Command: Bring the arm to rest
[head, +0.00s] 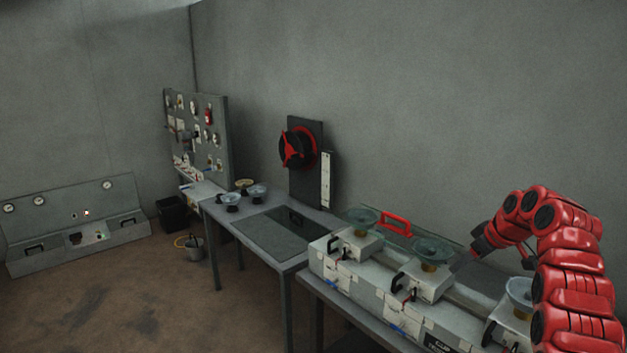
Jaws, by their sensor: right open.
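My right arm comes in red from the lower right and bends over the right end of the bench. My right gripper (478,243) is dark and points left and down, above the grey case. It is open and I see nothing between its fingers. It is behind and to the right of the middle glass dish (433,250), apart from it as far as I can tell. My left arm and gripper are not in view.
A long grey case (377,298) with dishes on white blocks stands on the near table. A red handle (396,224) rises behind it. A second table (265,237) holds a panel with a red wheel (298,148). A bucket (194,248) stands on the floor; open floor lies left.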

